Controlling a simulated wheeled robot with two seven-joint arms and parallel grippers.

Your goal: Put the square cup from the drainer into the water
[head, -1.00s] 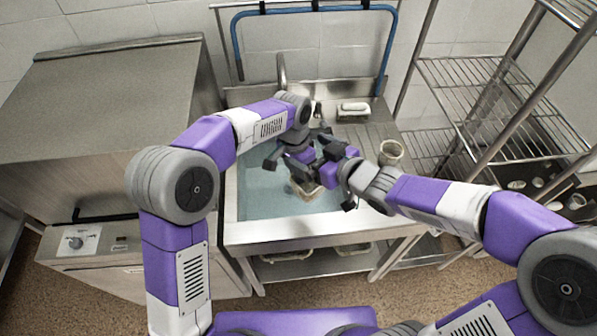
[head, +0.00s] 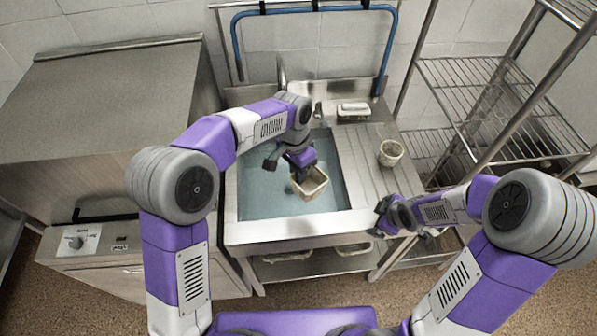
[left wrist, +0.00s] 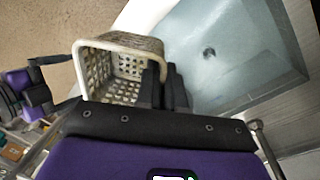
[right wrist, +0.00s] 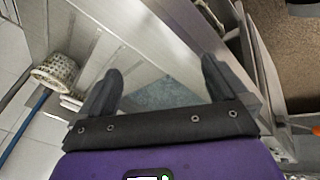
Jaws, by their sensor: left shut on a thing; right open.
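A square perforated cup (head: 309,184), cream coloured, is over the water-filled sink (head: 262,200) in the head view. My left gripper (head: 298,172) is shut on its wall. In the left wrist view the cup (left wrist: 125,45) is empty, with one wall between the dark fingers (left wrist: 165,88). I cannot tell whether its bottom touches the water. My right gripper (head: 380,216) is open and empty near the front right corner of the sink unit. Its spread fingers (right wrist: 158,88) show in the right wrist view.
A round perforated basket (head: 391,152) stands on the ridged drainer (head: 365,165), and also shows in the right wrist view (right wrist: 57,72). A soap-dish-like white container (head: 353,111) sits at the back. A faucet (head: 282,70) rises behind the sink. A wire rack (head: 490,100) stands at right.

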